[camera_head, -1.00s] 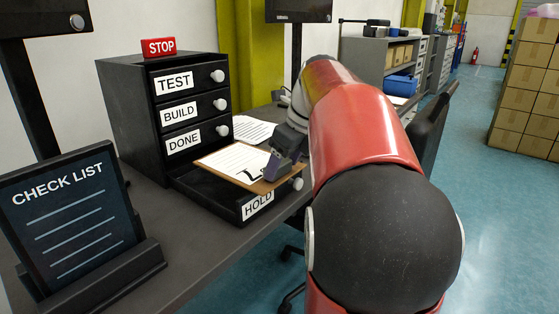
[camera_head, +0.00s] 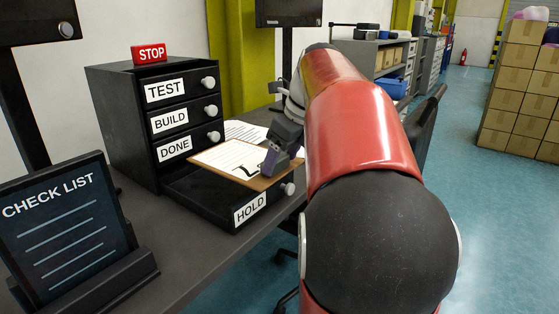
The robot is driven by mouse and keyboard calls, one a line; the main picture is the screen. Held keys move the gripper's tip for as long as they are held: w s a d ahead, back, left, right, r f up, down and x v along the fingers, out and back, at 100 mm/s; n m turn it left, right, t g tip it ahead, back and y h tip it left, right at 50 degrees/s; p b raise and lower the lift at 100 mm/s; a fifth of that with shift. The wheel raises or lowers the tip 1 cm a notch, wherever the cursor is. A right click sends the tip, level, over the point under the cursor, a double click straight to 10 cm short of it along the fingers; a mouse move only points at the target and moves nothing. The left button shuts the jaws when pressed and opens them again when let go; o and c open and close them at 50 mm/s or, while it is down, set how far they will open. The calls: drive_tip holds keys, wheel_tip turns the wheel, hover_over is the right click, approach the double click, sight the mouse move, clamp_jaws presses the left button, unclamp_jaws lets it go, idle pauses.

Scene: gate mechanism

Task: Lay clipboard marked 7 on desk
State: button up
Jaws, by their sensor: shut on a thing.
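A brown clipboard (camera_head: 232,158) with white paper sits at the open HOLD drawer (camera_head: 222,206), tilted over it and partly above its rim. A dark mark shows near its right end; I cannot read it as a clear 7. My gripper (camera_head: 273,166) is shut on the clipboard at its right edge. The grey desk (camera_head: 190,262) carries the black drawer unit (camera_head: 125,130), whose TEST, BUILD and DONE drawers are shut. Part of the gripper and the desk behind it are hidden by my red arm.
Other white papers (camera_head: 245,132) lie on the desk behind the clipboard. A CHECK LIST stand (camera_head: 65,235) is at the front left, a red STOP sign (camera_head: 149,53) tops the unit. A dark chair (camera_head: 425,125) is right of the desk. Desk between stand and drawer is bare.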

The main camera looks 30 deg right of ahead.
drive_tip(key=shift+v, duration=1.5)
drive_tip(key=shift+s, duration=0.15)
